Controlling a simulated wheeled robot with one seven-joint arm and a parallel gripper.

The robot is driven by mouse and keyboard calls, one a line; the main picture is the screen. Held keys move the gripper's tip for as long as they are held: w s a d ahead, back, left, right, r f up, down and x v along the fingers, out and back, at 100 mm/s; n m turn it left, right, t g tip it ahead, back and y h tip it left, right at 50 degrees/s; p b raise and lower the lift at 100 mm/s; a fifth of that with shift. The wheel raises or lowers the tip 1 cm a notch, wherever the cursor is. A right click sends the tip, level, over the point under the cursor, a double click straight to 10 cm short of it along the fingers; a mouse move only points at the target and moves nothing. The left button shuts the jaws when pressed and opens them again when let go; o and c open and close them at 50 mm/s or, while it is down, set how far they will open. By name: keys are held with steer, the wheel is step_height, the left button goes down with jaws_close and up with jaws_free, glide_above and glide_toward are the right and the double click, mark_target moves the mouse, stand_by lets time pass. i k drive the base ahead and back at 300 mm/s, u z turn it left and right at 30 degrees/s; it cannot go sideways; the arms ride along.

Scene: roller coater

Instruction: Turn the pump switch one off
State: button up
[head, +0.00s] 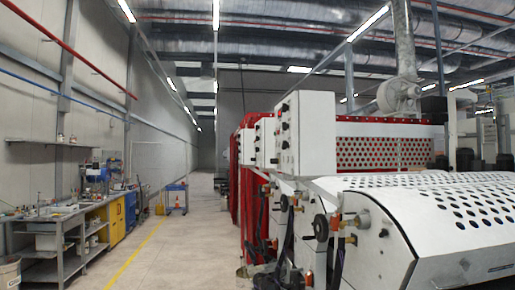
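A white control box (308,134) stands on the roller coater (390,237), right of the picture's middle. Several small dark knobs or switches (285,126) sit on its left-facing side. More white boxes (265,142) with small dark controls stand farther back along the machine. I cannot tell which control is pump switch one, nor read any label or switch position at this size. My gripper is not in view.
Black handwheels (321,228) and hoses stick out from the machine's left side. A clear floor aisle (190,240) with a yellow line runs along the left. A cluttered workbench (62,225) and a blue cart (177,197) stand beyond it.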

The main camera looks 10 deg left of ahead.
mark_target(285, 145)
steer(key=u, duration=0.95)
steer(key=i, duration=1.05)
steer(key=u, duration=1.05)
steer(key=i, duration=1.35)
steer(key=z, duration=0.7)
steer(key=i, duration=1.4)
steer(key=z, duration=0.85)
